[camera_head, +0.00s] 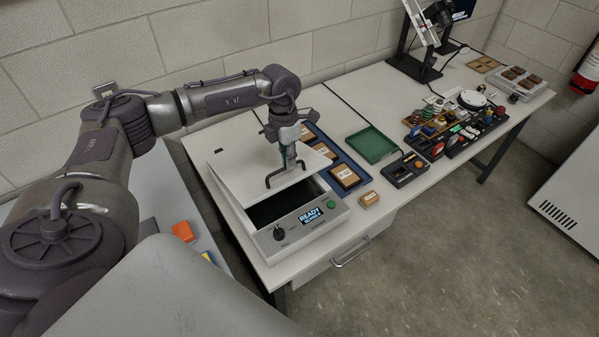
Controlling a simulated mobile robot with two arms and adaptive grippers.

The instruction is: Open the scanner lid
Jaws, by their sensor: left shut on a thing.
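The scanner (264,244) stands at the near left end of the table, with a dark knob, a lit "READY" display and a green button on its front. Its white lid (232,177) is partly raised at the front, and a dark gap shows below it. A dark bar handle (268,182) is on the lid's front edge. My left gripper (289,163) is at this handle, shut on it from above. The exact finger contact is too small to see. My right gripper is not in view.
A blue tray (360,164) with boxed items lies right of the scanner, with a small tan box (369,198) in front. A green tray (371,144) and a dark holder (404,169) lie further right. Racks of small objects and a monitor stand at the far end.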

